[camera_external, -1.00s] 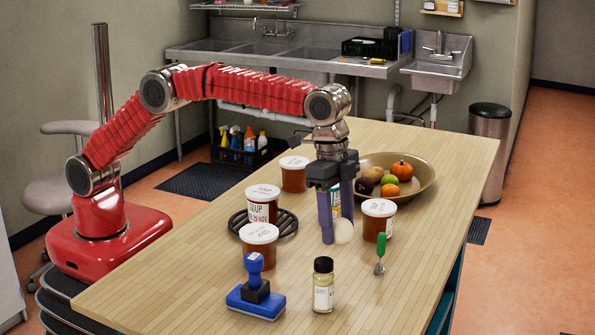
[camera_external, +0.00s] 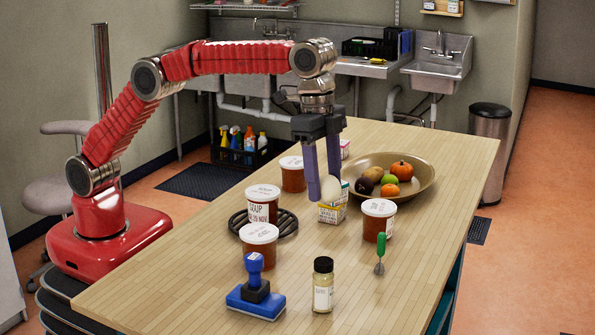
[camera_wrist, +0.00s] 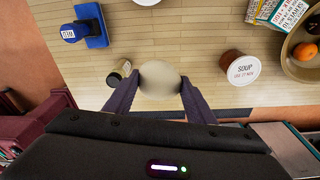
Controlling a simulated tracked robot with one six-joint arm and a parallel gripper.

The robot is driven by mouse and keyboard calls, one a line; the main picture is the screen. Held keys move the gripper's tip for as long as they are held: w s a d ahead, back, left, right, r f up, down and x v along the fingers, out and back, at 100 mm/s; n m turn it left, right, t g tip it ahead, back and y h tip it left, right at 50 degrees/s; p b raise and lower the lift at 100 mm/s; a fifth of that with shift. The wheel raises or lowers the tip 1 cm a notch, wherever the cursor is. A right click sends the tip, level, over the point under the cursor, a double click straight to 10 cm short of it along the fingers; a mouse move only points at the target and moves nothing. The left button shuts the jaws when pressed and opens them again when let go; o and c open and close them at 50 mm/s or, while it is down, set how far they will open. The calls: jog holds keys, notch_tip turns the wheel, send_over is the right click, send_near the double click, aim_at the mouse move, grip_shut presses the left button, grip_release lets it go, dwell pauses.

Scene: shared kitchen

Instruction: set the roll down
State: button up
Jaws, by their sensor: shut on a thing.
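The roll is a small, pale, rounded thing (camera_external: 331,189) at the tips of my gripper (camera_external: 322,178) in the external view. My gripper points down and its two purple fingers are shut on the roll. The roll is held above the table (camera_external: 365,275), in front of a small printed carton. In the wrist view the roll (camera_wrist: 160,80) sits between the two fingertips, with bare wood around it.
A fruit bowl (camera_external: 427,183) is behind. A blue stamp (camera_external: 256,298), a small bottle (camera_external: 323,285) and a green-handled tool (camera_external: 380,250) are in front.

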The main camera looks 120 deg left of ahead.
jog(key=s+r, duration=0.4)
jog(key=s, duration=0.4)
jog(key=m, duration=0.2)
send_over(201, 242)
notch_tip(201, 242, down, 13)
jog(key=shift+s, duration=0.1)
jog(key=shift+f, duration=3.1)
jog(key=shift+f, duration=1.9)
